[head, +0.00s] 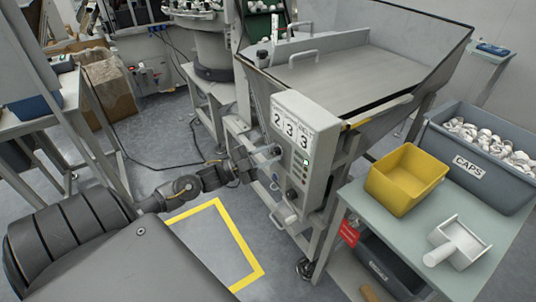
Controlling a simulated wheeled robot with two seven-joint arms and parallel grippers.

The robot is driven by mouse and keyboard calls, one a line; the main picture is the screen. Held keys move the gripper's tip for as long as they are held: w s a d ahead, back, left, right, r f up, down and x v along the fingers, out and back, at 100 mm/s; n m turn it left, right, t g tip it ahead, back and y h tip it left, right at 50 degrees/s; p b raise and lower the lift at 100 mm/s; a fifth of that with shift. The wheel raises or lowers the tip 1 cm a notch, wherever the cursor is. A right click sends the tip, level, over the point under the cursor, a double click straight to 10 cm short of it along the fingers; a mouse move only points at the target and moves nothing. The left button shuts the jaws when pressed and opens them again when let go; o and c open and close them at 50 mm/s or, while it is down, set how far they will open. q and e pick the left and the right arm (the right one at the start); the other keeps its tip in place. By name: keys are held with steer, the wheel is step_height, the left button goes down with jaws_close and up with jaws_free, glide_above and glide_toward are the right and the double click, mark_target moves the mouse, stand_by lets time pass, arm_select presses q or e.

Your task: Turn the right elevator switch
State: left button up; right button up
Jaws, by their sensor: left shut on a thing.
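The grey control box (309,128) on the hopper machine carries the number plates 2 3 3, a small green light and several dark knobs down its front. My left gripper (266,157) reaches in from the left at the box's left edge, at the height of the upper controls. It is shut on a small part there, which looks like a switch; the fingers hide most of it, so its turn angle cannot be told. A dark knob (292,195) is lower on the box, apart from the gripper. My right gripper is not in view.
A metal hopper (345,65) stands behind the box. Yellow floor tape (235,237) marks open floor below the gripper.

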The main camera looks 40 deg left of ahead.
arm_select(q)
steer(key=o, duration=1)
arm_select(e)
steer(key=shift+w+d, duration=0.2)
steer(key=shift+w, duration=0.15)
arm_select(q)
steer(key=shift+s+a+f, duration=0.2)
steer(key=shift+s+a, duration=0.05)
steer(key=shift+s, duration=0.1)
steer(key=v, duration=1)
steer(key=shift+b, duration=0.45)
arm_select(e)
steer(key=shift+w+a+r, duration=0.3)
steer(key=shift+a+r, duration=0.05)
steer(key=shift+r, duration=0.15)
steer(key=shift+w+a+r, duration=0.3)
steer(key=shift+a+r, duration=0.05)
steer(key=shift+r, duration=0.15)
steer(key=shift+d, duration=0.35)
